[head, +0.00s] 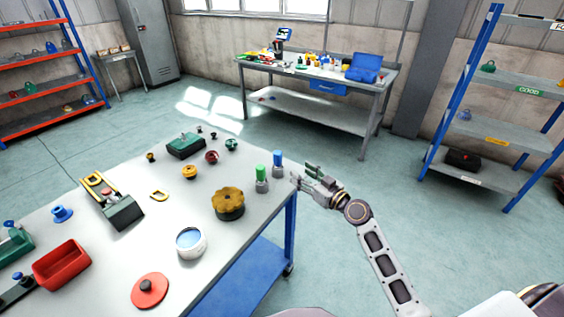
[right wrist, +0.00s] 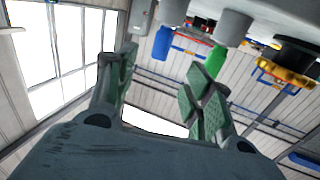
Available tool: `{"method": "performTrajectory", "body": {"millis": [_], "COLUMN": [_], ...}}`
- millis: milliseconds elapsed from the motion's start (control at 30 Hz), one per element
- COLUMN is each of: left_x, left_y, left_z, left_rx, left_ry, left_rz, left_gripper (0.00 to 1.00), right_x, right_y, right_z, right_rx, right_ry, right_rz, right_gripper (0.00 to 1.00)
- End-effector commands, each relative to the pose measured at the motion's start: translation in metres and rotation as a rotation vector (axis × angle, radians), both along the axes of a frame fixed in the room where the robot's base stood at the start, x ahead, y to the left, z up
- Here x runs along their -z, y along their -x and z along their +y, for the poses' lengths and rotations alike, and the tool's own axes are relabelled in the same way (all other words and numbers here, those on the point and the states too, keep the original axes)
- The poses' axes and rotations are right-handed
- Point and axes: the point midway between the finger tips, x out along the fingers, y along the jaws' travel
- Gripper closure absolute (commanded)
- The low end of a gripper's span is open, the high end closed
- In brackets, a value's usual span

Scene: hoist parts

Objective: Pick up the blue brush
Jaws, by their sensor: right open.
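The blue brush (head: 278,160) stands upright in a grey cylindrical base near the right edge of the table; it also shows upside down in the right wrist view (right wrist: 163,42). A similar green brush (head: 262,174) stands close beside it, also seen in the right wrist view (right wrist: 215,60). My right gripper (head: 303,174) is just right of the blue brush, at the table edge. Its green-padded fingers are apart and empty in the right wrist view (right wrist: 165,72), with the blue brush beyond the gap between them. My left gripper is not in view.
The table (head: 215,250) holds a brown-yellow knobbed part (head: 228,204), a white round container (head: 191,243), a red disc (head: 149,291), a red bin (head: 61,265) and several small knobs. Open floor lies right of the table. A workbench (head: 310,72) and shelves (head: 500,100) stand farther back.

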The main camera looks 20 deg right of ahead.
Motion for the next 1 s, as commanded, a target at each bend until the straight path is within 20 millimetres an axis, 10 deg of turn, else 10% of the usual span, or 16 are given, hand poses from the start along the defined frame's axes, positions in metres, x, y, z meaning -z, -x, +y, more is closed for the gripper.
{"method": "performTrajectory", "body": {"millis": [1000], "left_x": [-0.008], "left_y": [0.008], "left_z": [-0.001], "left_rx": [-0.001], "left_ry": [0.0], "left_rz": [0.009], "left_gripper": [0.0], "right_x": [-0.01], "right_y": [-0.033], "right_z": [0.015], "right_rx": [-0.006], "right_ry": [-0.002], "right_rz": [-0.018], "right_gripper": [0.48]}}
